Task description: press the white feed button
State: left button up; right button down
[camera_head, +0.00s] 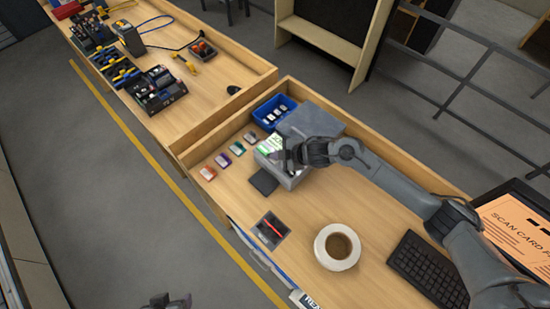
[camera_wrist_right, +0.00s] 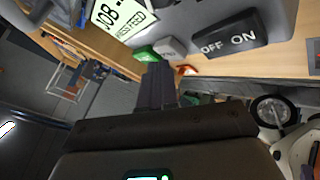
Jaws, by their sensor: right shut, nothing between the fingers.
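The grey card machine (camera_head: 287,176) stands on the bench in the head view, partly hidden by my right gripper. In the right wrist view its face carries a lit job label (camera_wrist_right: 122,18) with the words "PRESS FEED", a green button (camera_wrist_right: 145,53), a pale whitish feed button (camera_wrist_right: 171,46) and a black OFF/ON switch (camera_wrist_right: 230,41). My right gripper (camera_head: 288,156) is shut and empty over the machine. Its dark fingertips (camera_wrist_right: 158,68) appear just below the green and whitish buttons; I cannot tell whether they touch. Part of my left gripper (camera_head: 172,302) shows at the bottom edge, its jaws unclear.
A blue bin (camera_head: 264,118) stands behind several small coloured cards. A black pad (camera_head: 264,182), a dark tray with a red pen (camera_head: 270,230), a white tape roll (camera_head: 337,247) and a keyboard (camera_head: 428,270) lie nearer. Bare bench surrounds the tape roll.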

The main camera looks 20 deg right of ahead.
jog(key=shift+f, duration=0.45)
jog(key=shift+r, duration=0.1)
dwell(0.4)
jog(key=shift+r, duration=0.1)
jog(key=shift+r+p, duration=0.55)
jog(key=shift+r, duration=0.15)
notch_tip(320, 180, up, 5)
jog(key=p, duration=0.5)
